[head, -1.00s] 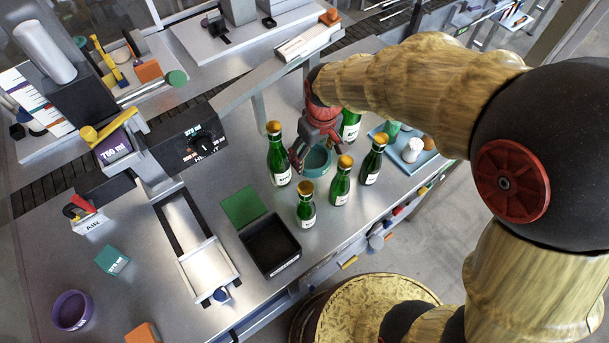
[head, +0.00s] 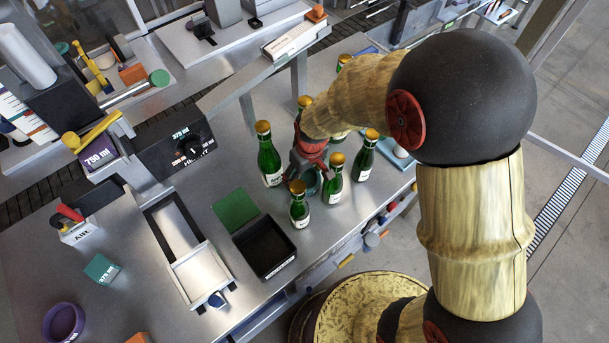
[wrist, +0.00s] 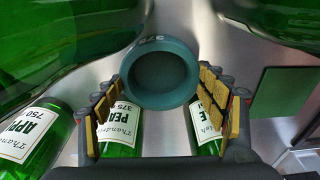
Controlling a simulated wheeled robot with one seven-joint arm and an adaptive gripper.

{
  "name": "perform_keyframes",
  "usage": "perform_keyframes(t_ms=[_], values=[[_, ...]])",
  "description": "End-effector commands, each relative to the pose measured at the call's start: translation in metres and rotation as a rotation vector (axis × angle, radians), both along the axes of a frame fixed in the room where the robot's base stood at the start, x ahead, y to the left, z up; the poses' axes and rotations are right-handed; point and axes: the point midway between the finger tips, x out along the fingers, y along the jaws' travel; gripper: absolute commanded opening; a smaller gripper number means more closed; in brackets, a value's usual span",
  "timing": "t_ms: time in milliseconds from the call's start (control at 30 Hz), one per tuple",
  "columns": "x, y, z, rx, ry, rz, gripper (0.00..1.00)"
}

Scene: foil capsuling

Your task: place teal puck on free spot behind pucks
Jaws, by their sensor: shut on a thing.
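The teal puck (wrist: 161,73), a round hollow cup with "375" on its rim, sits between my gripper's two padded fingers in the wrist view. My gripper (wrist: 163,100) is shut on it. In the head view my gripper (head: 308,160) is low among the green bottles, and the puck (head: 309,182) shows partly beneath it, largely hidden by the gripper and bottles. A purple ring-shaped puck (head: 64,322) stands on the bench at the lower left. I cannot make out a row of pucks or a free spot behind them.
Gold-topped green bottles stand close around my gripper, among them a left one (head: 268,160), a front one (head: 299,208) and a right one (head: 366,158). A black tray (head: 265,248) and green pad (head: 235,210) lie to the left.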

Motion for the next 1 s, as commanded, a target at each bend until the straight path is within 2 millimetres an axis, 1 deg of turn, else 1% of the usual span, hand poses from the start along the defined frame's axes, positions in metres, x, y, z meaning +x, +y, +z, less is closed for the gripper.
perform_keyframes(t_ms=[200, 233, 533, 867, 1000], values=[[0.0, 0.0, -0.003, 0.0, 0.0, 0.0, 0.45], [0.0, 0.0, -0.003, 0.0, 0.0, 0.0, 0.73], [0.0, 0.0, -0.002, 0.0, 0.0, 0.0, 0.9], [0.0, 0.0, -0.001, 0.0, 0.0, 0.0, 0.91], [0.0, 0.0, 0.009, 0.0, -0.002, 0.0, 0.91]])
